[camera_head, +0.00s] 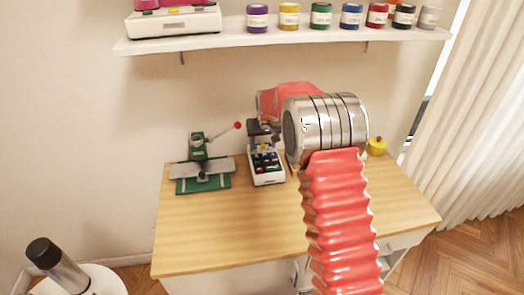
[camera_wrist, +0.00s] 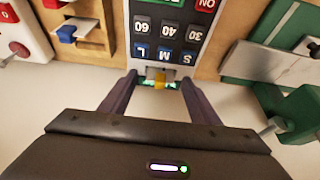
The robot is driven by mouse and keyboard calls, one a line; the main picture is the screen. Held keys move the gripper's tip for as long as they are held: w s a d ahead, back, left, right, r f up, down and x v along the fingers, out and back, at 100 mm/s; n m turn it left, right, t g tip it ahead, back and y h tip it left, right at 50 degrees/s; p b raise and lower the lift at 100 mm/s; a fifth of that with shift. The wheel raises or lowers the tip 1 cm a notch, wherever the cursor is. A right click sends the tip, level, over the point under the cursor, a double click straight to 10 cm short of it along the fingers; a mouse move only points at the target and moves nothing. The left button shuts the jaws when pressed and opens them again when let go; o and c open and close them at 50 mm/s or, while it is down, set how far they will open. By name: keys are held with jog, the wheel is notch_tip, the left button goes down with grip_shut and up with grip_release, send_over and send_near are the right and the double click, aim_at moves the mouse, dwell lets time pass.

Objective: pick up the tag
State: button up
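A white label machine (camera_head: 267,172) with dark buttons stands on the wooden table in the head view. Its button panel (camera_wrist: 168,32), marked with sizes and numbers, fills the top middle of the wrist view, upside down. My gripper (camera_wrist: 158,79) has its two dark fingers spread apart at the machine's edge. Between the fingertips are a small grey part and a small yellow-orange piece (camera_wrist: 160,80), with bits of green beside them. I cannot tell for sure whether this piece is the tag, and no contact with the fingers is clear.
A green press with grey plates (camera_head: 203,172) stands left of the machine. A yellow object (camera_head: 376,146) is at the table's back right. A shelf (camera_head: 290,41) with jars and a white scale hangs above. The table's front left (camera_head: 210,235) is clear.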

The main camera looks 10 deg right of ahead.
aim_at(263, 145)
jog(key=c, duration=1.2)
jog(key=shift+r, duration=0.15)
notch_tip(263, 145, up, 10)
jog(key=shift+s+f, duration=0.1)
jog(key=shift+f, duration=0.1)
dwell(0.3)
